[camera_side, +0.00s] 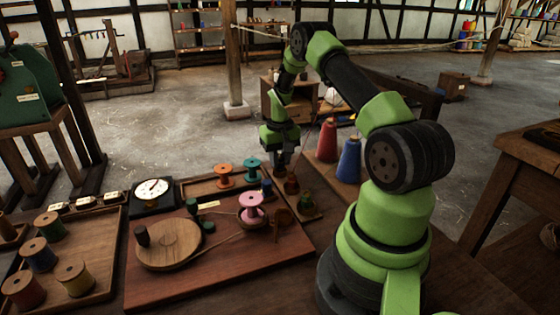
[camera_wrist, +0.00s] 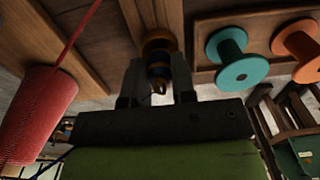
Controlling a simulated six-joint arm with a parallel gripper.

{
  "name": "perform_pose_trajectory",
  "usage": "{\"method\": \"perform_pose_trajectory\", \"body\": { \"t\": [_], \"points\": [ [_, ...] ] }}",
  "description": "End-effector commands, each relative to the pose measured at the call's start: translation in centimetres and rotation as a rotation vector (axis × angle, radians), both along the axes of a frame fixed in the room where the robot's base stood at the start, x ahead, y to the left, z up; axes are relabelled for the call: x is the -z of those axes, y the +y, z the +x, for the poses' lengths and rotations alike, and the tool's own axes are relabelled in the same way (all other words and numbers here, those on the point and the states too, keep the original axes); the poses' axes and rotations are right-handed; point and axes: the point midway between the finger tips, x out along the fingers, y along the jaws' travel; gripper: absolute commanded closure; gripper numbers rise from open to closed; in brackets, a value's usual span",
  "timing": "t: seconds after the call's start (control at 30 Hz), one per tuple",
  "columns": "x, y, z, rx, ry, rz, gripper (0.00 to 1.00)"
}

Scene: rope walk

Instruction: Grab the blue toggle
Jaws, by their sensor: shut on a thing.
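My gripper (camera_side: 284,160) points down over the back right corner of the work board in the side view. In the wrist view its two dark fingers (camera_wrist: 157,84) are shut on a small turned piece with a blue band, which I take for the blue toggle (camera_wrist: 157,70). A brown, orange-tinted round part shows just beyond the blue band. The fingers hide the piece's sides, and in the side view I cannot make it out clearly between the fingers. I cannot tell whether it is clear of the surface below.
A teal spool (camera_side: 251,168) and an orange spool (camera_side: 224,175) stand in a tray left of my gripper. A pink spool (camera_side: 252,208) stands in front. A red cone (camera_side: 327,141) and a blue cone (camera_side: 348,160) stand close on the right. A round wooden disc (camera_side: 168,243) lies front left.

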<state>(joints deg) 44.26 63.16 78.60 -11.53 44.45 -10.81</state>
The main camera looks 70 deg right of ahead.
Motion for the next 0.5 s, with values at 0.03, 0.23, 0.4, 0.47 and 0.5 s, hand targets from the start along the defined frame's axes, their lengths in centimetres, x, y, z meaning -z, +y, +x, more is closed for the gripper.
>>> {"method": "perform_pose_trajectory", "body": {
  "t": [0.03, 0.23, 0.4, 0.47, 0.5],
  "points": [
    [-0.6, 0.0, 0.0, -0.001, -0.002, -0.002, 0.89],
    [-2.8, 0.0, 0.0, -0.001, -0.001, -0.003, 0.89],
    [-4.5, 0.0, 0.0, 0.000, -0.001, -0.001, 0.89],
    [-5.2, 0.0, 0.0, -0.001, -0.002, -0.002, 0.89],
    [-5.6, 0.0, 0.0, -0.001, -0.002, -0.002, 0.89]
  ]
}}
